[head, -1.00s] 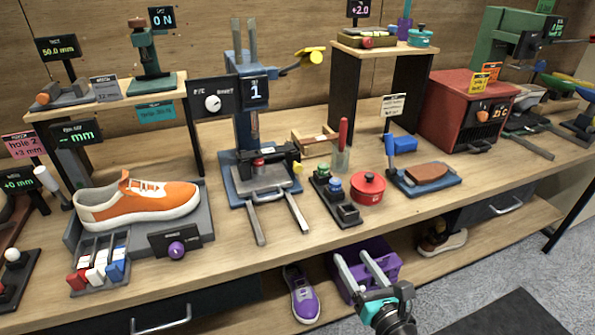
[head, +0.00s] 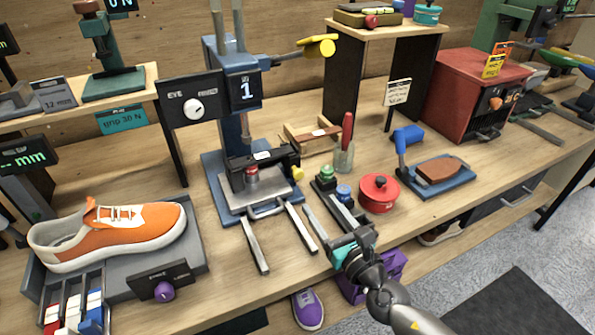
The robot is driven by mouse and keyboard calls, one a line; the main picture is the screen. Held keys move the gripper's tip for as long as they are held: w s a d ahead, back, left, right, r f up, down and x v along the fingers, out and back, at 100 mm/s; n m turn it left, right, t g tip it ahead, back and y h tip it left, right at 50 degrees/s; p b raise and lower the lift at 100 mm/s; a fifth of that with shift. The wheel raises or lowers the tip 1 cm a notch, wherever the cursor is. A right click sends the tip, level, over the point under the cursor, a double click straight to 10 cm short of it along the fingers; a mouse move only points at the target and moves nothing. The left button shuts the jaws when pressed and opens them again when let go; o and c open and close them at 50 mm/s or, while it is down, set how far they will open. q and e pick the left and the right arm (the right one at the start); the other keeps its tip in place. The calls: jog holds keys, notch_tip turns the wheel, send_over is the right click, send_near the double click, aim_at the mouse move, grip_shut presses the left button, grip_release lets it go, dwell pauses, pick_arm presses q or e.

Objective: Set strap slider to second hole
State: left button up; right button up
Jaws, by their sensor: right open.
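I cannot clearly make out the strap slider or its holes. The orange sneaker (head: 130,222) rests on a grey stand at the left. My right gripper (head: 325,208) is open and empty, at the table's front edge, its grey fingers pointing inward around or over the black knob block; its exact height is unclear. My left gripper is not in view.
A blue press (head: 212,168) with two front rails stands at centre-left. The black block has green and blue knobs (head: 344,192). A red round pot (head: 379,193), a blue pad with a brown piece (head: 437,174) and a red box (head: 470,95) stand to the right.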

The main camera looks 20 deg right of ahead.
aim_at(298, 177)
jog(key=w, duration=0.8)
jog(key=w+a, duration=0.1)
jog(key=w, duration=0.3)
jog(key=shift+w, duration=0.15)
grip_shut()
jog(key=shift+a, duration=0.15)
dwell(1.0)
